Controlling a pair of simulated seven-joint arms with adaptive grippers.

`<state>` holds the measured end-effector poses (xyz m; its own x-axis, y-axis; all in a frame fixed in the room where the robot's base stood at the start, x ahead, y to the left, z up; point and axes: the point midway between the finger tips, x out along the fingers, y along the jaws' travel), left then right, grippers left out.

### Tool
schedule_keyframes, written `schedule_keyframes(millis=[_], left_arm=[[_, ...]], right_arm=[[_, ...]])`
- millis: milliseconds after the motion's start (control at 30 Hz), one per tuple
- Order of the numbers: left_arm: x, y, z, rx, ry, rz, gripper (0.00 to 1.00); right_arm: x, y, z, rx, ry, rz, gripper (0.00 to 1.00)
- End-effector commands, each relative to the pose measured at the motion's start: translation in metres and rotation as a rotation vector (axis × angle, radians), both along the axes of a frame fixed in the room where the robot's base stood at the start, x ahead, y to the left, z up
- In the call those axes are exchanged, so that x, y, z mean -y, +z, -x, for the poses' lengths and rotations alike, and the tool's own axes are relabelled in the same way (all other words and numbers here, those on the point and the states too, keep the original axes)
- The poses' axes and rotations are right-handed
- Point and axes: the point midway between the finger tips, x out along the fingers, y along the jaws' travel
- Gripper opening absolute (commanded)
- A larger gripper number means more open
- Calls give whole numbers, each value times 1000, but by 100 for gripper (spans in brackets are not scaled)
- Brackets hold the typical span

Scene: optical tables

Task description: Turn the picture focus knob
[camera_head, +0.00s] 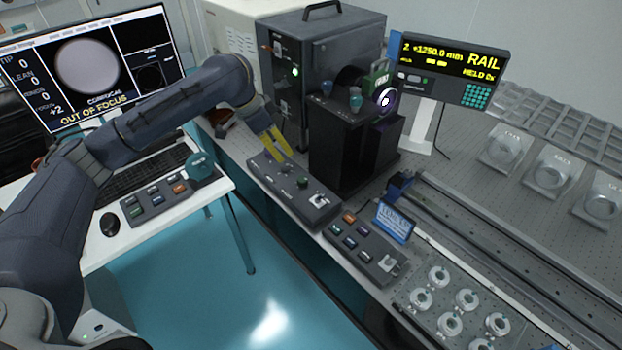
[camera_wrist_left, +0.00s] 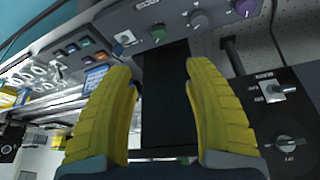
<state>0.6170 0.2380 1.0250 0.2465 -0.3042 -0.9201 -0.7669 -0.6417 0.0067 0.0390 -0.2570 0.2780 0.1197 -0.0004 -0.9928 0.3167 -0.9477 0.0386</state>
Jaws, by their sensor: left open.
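My left gripper (camera_head: 280,153) is open and empty, with yellow fingers, above the back end of a grey control box (camera_head: 325,208) at the bench's front edge. In the left wrist view the open fingers (camera_wrist_left: 160,68) point at this box, with a gap between their tips and its controls. There the box carries a green knob (camera_wrist_left: 158,33), a grey knob (camera_wrist_left: 198,20), a purple knob (camera_wrist_left: 245,8) and a switch (camera_wrist_left: 125,38). I cannot read which is the picture focus knob. The monitor (camera_head: 85,65) reads "OUT OF FOCUS". My right gripper is not in view.
A black instrument (camera_head: 345,150) stands close behind the control box. A second button box (camera_head: 362,250) and a small blue display (camera_head: 394,223) sit to the right. A desk with keyboard (camera_head: 135,168) and mouse (camera_head: 110,224) lies under my left arm.

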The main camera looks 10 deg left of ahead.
Motion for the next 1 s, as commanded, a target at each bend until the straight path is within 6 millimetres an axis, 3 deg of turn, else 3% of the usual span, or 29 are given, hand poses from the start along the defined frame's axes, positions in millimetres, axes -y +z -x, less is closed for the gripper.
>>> schedule_keyframes(millis=[267,1000], left_arm=[[5,-18,-3,-5,-6,-12,52],[42,-134,-33,-4,-4,-11,52]], right_arm=[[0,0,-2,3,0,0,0],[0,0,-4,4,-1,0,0]])
